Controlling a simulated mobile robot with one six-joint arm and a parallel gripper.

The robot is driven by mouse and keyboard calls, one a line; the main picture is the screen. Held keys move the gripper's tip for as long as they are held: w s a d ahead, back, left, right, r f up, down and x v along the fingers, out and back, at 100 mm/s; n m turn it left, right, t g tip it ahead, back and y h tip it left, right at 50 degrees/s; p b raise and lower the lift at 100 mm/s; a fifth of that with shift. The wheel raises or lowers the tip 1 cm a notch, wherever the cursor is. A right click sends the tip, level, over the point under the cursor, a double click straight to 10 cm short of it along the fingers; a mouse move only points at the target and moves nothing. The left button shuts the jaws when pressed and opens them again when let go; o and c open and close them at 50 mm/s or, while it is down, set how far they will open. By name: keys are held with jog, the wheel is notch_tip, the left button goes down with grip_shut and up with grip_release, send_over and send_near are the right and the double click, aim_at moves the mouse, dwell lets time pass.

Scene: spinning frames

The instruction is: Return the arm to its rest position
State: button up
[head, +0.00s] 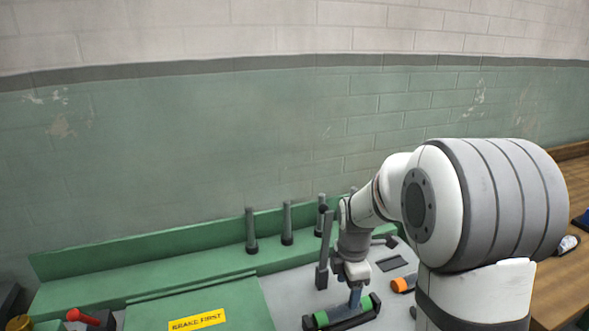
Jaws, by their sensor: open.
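My white and grey arm reaches in from the right and bends down over the grey work surface. My gripper (355,297) is at its lower end, pointing down, small and partly hidden by the wrist. It is open, just above or at a green cylinder with dark ends (366,306) in a black holder. I cannot tell whether the fingers touch it.
A green machine body (150,285) carries several upright grey posts (287,223) along its back ledge. A yellow "BRAKE FIRST" label (197,320), a red-knobbed lever (82,317) and an orange cylinder (403,284) are near. A wooden bench (560,282) stands right.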

jog(key=s+r+m+t, duration=0.1)
jog(key=s+r+m, duration=0.4)
jog(key=s+m, duration=0.5)
jog(key=s+r+m+t, duration=0.1)
jog(key=s+r+m, duration=0.4)
jog(key=s+m, duration=0.4)
jog(key=shift+s+m+t, duration=0.4)
jog(key=shift+s, duration=0.1)
jog(key=shift+c, duration=0.4)
